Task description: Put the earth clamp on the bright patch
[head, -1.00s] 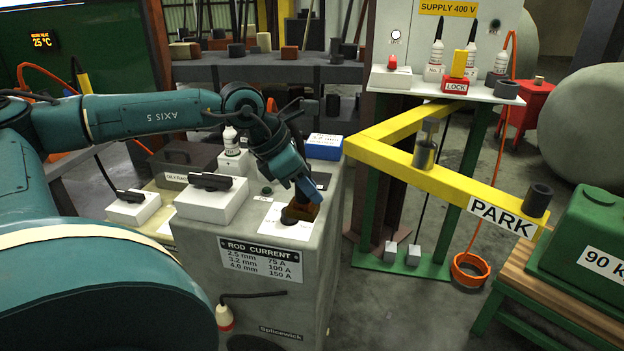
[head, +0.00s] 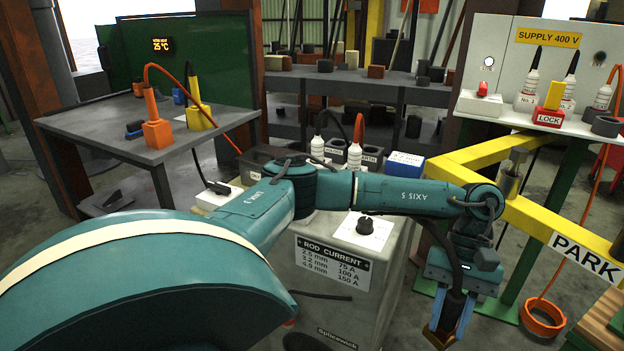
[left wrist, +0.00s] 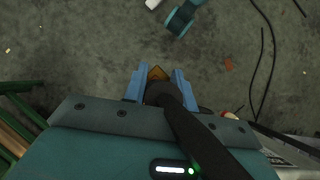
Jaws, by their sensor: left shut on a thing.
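My left gripper (head: 450,325) hangs low at the right of the welding set, near the bottom edge of the head view. In the left wrist view, its blue fingers (left wrist: 160,88) are shut on a dark piece with a brass-coloured end (left wrist: 158,73); I cannot tell whether this is the earth clamp. Bare floor shows beyond it. An orange handle with an orange cable stands on an orange block (head: 158,133) on the grey table (head: 165,150) at the left. I cannot pick out the bright patch. My right gripper is not in view.
The grey welding set (head: 345,265) has a black knob (head: 365,225) on top and bottles and an orange plug (head: 358,130) behind it. A yellow PARK beam (head: 530,215) stands at the right. A yellow block (head: 200,117) shares the left table.

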